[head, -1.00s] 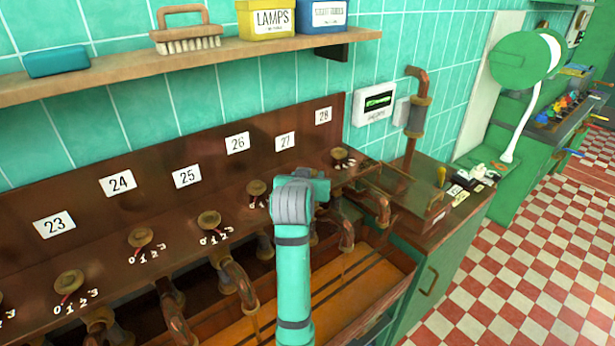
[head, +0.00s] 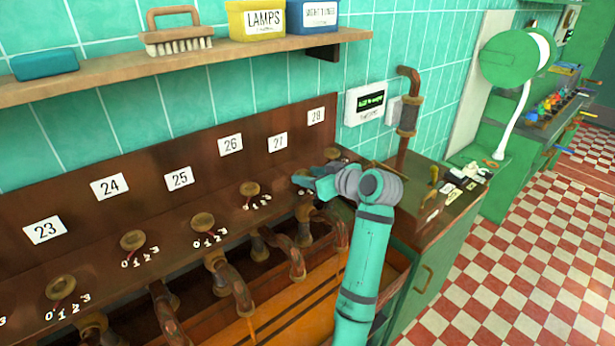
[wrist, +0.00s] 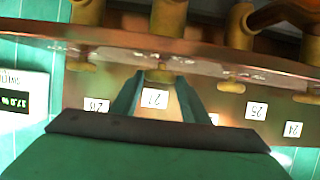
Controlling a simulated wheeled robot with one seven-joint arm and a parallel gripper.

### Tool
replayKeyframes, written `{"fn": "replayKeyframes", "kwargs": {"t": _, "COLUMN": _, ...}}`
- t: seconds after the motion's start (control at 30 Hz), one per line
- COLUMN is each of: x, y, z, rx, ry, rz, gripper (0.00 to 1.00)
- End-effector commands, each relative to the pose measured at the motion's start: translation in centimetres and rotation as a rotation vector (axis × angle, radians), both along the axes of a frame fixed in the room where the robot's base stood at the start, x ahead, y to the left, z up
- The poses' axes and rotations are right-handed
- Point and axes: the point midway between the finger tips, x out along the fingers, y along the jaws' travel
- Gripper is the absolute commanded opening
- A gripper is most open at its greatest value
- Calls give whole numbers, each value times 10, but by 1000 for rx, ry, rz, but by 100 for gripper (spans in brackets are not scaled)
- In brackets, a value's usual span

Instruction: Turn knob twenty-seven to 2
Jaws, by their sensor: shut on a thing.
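Knob twenty-seven (wrist: 160,75) is a small brass knob in front of the white number plate 27 (wrist: 155,98), which also shows in the head view (head: 278,142). In the wrist view my gripper (wrist: 160,78) has one finger on each side of this knob and is shut on it. In the head view my gripper (head: 304,182) reaches in from the right and covers the knob. The dial marks of knob twenty-seven are hidden there and too small in the wrist view, so its setting cannot be read.
Knob twenty-six (head: 249,189) is to the left, knob twenty-eight (head: 332,153) just beyond my gripper. Copper spouts (head: 290,258) project below the knobs. A wall display (head: 366,103) and an upright pipe (head: 408,105) stand at the right. A shelf (head: 190,62) runs above.

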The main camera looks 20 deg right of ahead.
Motion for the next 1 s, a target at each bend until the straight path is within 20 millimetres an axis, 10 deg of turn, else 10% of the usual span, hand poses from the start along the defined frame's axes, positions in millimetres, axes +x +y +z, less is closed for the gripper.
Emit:
{"fn": "replayKeyframes", "kwargs": {"t": 0.67, "x": 1, "y": 0, "z": -2, "rx": 0, "ry": 4, "rz": 69, "gripper": 19}}
{"fn": "replayKeyframes", "kwargs": {"t": 0.7, "x": 1, "y": 0, "z": -2, "rx": 0, "ry": 4, "rz": 69, "gripper": 44}}
{"fn": "replayKeyframes", "kwargs": {"t": 0.77, "x": 1, "y": -1, "z": -2, "rx": 1, "ry": 5, "rz": 68, "gripper": 58}}
{"fn": "replayKeyframes", "kwargs": {"t": 1.0, "x": 1, "y": -1, "z": -1, "rx": 0, "ry": 2, "rz": 67, "gripper": 60}}
